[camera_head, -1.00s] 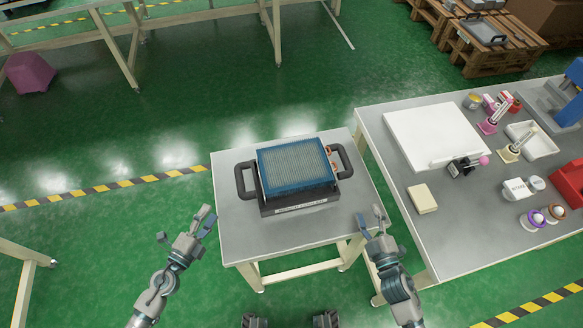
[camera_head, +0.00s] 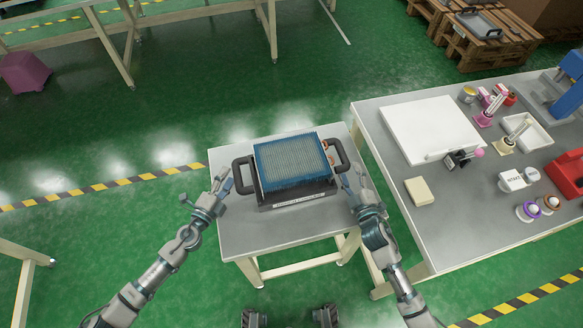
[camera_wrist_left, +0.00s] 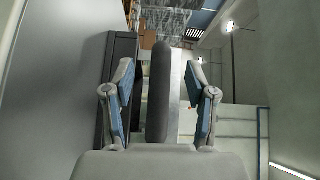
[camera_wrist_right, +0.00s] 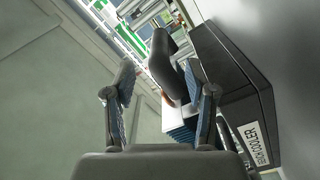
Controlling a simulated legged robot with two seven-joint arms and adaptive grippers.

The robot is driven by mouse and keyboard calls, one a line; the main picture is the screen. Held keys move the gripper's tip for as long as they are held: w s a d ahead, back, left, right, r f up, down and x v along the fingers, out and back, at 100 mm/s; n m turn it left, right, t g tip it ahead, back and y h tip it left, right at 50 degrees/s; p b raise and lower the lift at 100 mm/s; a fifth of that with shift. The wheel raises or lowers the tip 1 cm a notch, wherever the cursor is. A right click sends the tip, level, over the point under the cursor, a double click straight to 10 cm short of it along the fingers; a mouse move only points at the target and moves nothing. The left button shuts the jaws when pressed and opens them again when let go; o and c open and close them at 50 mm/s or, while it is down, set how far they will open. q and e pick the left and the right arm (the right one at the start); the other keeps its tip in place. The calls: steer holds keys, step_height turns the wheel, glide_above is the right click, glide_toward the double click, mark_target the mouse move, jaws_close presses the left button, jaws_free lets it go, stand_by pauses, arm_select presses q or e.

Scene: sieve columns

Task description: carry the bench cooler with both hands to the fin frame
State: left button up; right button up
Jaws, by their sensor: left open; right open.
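The bench cooler (camera_head: 295,197) is a dark box with a blue-edged finned top and a black loop handle at each side. It rests on a small grey table (camera_head: 250,236). My left gripper (camera_head: 222,182) is open beside the left handle (camera_head: 242,174); in the left wrist view this handle (camera_wrist_left: 158,90) stands between the spread fingers. My right gripper (camera_head: 353,179) is open close to the right handle (camera_head: 341,154); in the right wrist view the handle (camera_wrist_right: 163,62) lies ahead, between and beyond the fingers. I cannot tell which thing is the fin frame.
A larger grey bench (camera_head: 450,230) stands close on the right, with a white panel (camera_head: 430,130), a cream block (camera_head: 419,191), a white tray (camera_head: 530,131) and small tools. Wooden pallets (camera_head: 485,50) stand at the back right. Green floor is open behind and left of the small table.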

mark_target(233, 165)
arm_select(q)
steer(key=x, duration=0.4)
steer(key=shift+w+d, duration=0.15)
steer(key=shift+w, duration=0.2)
arm_select(e)
steer(key=w, duration=0.2)
steer(key=w+a, duration=0.1)
steer(key=w, duration=0.1)
steer(key=shift+w+a, duration=0.1)
steer(key=shift+w, duration=0.25)
arm_select(q)
steer(key=shift+f, duration=0.1)
jaws_close()
arm_select(e)
steer(key=shift+r, duration=0.1)
jaws_close()
arm_select(q)
steer(key=shift+r, duration=0.25)
arm_select(e)
steer(key=shift+r, duration=0.25)
